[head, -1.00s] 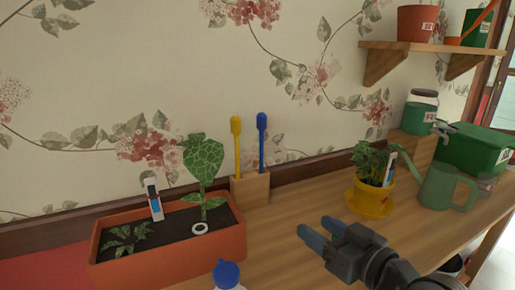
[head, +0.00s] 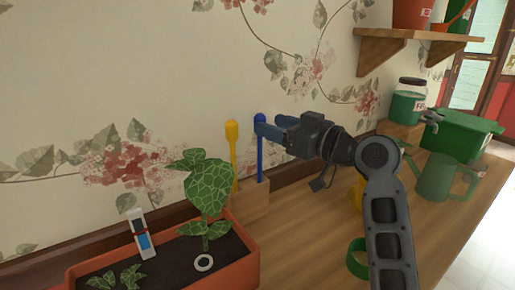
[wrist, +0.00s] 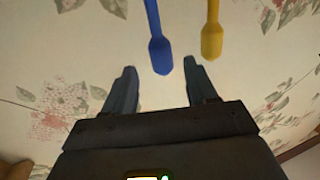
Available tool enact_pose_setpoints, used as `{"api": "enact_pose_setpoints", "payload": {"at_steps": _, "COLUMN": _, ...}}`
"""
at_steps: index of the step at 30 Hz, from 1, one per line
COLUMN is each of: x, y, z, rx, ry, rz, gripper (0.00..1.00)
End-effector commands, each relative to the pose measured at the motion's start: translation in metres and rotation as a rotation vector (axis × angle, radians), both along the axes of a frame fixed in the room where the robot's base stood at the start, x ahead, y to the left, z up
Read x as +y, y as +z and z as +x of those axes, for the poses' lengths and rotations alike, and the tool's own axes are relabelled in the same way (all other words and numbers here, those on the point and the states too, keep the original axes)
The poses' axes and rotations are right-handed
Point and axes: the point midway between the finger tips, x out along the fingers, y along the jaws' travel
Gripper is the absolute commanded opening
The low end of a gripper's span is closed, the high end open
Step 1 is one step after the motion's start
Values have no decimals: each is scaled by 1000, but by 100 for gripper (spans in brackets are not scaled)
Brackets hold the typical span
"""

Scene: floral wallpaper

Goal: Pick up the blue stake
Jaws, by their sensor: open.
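The blue stake (head: 260,150) stands upright in a small wooden block (head: 250,203) against the wall, next to a yellow stake (head: 233,150). My gripper (head: 268,130) is open near the blue stake's top in the head view, its fingers pointing left and partly overlapping the stake. In the wrist view, the blue stake (wrist: 158,35) has its thick end between and just beyond the two open fingertips of my gripper (wrist: 160,72). The yellow stake (wrist: 212,35) is to the right, beyond the right fingertip. I cannot tell whether a finger touches the blue stake.
An orange planter (head: 250,268) with a leafy plant (head: 207,190) stands left of the block. A green watering can (head: 440,178) and green box (head: 462,138) are at the right. A wooden shelf (head: 410,36) juts from the wall above.

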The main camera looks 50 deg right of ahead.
Motion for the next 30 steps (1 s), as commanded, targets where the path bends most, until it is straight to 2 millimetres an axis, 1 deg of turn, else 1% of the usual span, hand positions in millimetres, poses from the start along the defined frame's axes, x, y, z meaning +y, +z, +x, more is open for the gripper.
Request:
{"api": "enact_pose_setpoints", "payload": {"at_steps": 6, "x": 3, "y": -1, "z": 31, "rx": 1, "ry": 1, "rz": 1, "gripper": 57}}
{"api": "enact_pose_setpoints", "payload": {"at_steps": 9, "x": 2, "y": -2, "z": 42, "rx": 1, "ry": 0, "rz": 2, "gripper": 57}}
{"api": "enact_pose_setpoints", "payload": {"at_steps": 13, "x": 2, "y": -3, "z": 47, "rx": 1, "ry": -1, "rz": 1, "gripper": 57}}
{"api": "enact_pose_setpoints", "payload": {"at_steps": 19, "x": 2, "y": -3, "z": 47, "rx": 1, "ry": -1, "rz": 1, "gripper": 56}}
{"api": "enact_pose_setpoints", "payload": {"at_steps": 30, "x": 2, "y": -3, "z": 47, "rx": 1, "ry": -1, "rz": 1, "gripper": 20}}
